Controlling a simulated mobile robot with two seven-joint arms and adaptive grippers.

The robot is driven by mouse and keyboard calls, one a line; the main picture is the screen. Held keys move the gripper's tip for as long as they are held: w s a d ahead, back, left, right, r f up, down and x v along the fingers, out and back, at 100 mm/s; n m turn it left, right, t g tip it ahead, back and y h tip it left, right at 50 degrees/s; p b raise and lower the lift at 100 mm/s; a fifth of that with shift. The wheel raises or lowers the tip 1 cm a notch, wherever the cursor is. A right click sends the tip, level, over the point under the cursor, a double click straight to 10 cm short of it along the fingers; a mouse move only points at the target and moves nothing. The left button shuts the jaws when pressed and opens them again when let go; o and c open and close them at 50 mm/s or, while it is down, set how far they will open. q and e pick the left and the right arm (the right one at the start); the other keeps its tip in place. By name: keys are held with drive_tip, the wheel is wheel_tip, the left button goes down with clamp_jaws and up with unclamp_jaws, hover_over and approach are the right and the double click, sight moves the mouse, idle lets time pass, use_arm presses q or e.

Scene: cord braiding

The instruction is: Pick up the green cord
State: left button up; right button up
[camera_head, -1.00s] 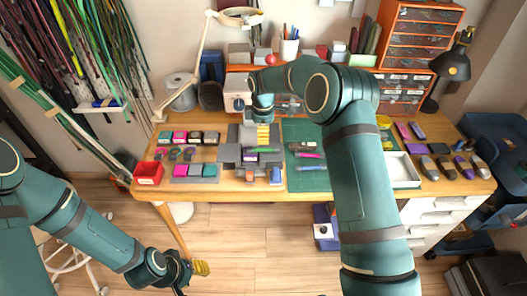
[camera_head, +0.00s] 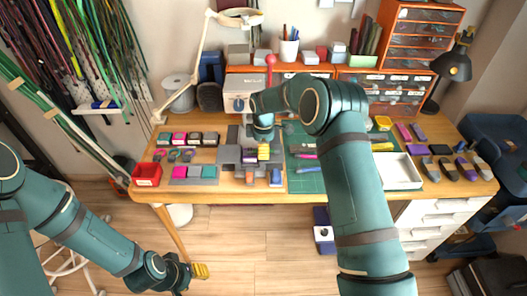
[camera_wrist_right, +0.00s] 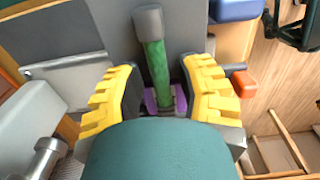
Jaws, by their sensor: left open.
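The green cord (camera_wrist_right: 158,65), a short length with a grey end cap, shows in the right wrist view, lying on a grey surface (camera_wrist_right: 100,25). Its near part runs between the two yellow fingers of my right gripper (camera_wrist_right: 160,95), which stand apart on either side of it. A purple piece (camera_wrist_right: 151,103) shows under the near end of the cord. In the head view my right gripper (camera_head: 264,152) is over the grey fixture on the table and hides the cord. My left gripper (camera_head: 200,271) is open and empty, low in front of the table.
An orange piece (camera_wrist_right: 244,84) and a blue piece (camera_wrist_right: 236,8) lie close to the right finger. A red bin (camera_head: 147,174), colored blocks (camera_head: 180,172), a green cutting mat (camera_head: 305,182) and a white tray (camera_head: 401,172) share the table (camera_head: 225,194).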

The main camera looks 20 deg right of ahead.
clamp_jaws()
wheel_tip(320, 180, up, 10)
drive_tip(key=shift+f+p, duration=0.25)
drive_tip(key=shift+p, duration=0.7)
drive_tip(key=w+a+p, duration=0.2)
drive_tip(key=a+p, duration=0.1)
drive_tip(key=a, duration=0.6)
drive_tip(key=shift+w+r, duration=0.25)
drive_tip(key=shift+w, duration=0.1)
drive_tip(key=shift+p, duration=0.3)
idle(1.1)
drive_tip(key=shift+o, duration=1.2)
unclamp_jaws()
